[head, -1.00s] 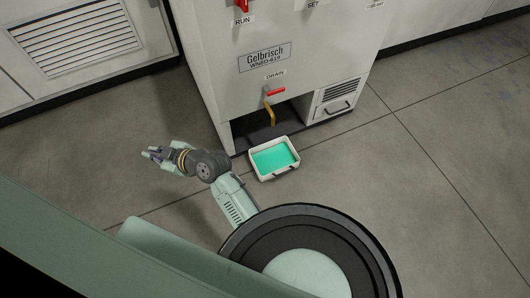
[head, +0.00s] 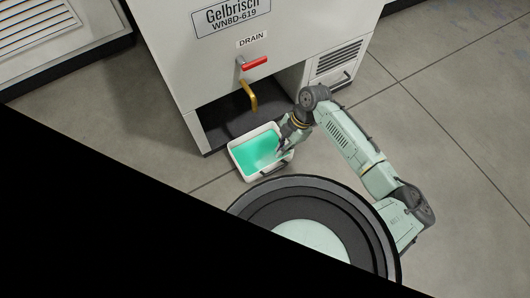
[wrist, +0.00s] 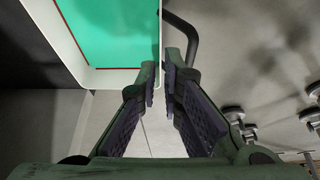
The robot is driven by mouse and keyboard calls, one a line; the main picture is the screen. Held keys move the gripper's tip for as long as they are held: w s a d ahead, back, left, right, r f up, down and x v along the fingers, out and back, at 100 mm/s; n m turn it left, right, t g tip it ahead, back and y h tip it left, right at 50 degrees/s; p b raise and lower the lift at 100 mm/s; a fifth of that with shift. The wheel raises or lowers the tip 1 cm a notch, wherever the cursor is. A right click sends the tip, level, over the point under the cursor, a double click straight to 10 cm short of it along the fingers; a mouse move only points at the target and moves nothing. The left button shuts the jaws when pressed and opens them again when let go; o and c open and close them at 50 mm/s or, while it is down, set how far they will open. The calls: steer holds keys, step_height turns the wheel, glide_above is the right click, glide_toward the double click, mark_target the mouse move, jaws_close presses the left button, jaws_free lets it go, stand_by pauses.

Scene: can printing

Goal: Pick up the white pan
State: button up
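The white pan, with its white rim (head: 236,160) and teal liquid inside, rests on the floor in front of the machine's drain bay in the head view. It also fills the upper left of the wrist view, where its white wall (wrist: 126,76) shows. Its dark handle (wrist: 188,28) is on the side near my gripper. My gripper (head: 284,148) is at the pan's right side, low over its rim. In the wrist view my gripper (wrist: 161,72) has its two fingers apart, with the pan's edge in line with the gap. Whether they touch it cannot be told.
The white machine (head: 200,70) stands behind the pan. Its red drain lever (head: 255,63) and yellow spout (head: 249,95) are above the open bay. A vent panel (head: 335,60) is at the right. The floor to the right is clear. Black covers the lower left of the head view.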

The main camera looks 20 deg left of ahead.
steer(key=shift+w+f, duration=0.15)
steer(key=shift+f, duration=0.1)
steer(key=b+x, duration=0.3)
steer(key=x, duration=0.7)
steer(key=shift+s+f, duration=0.15)
steer(key=shift+s, duration=0.05)
steer(key=shift+c, duration=0.2)
jaws_close()
steer(key=shift+r, duration=0.25)
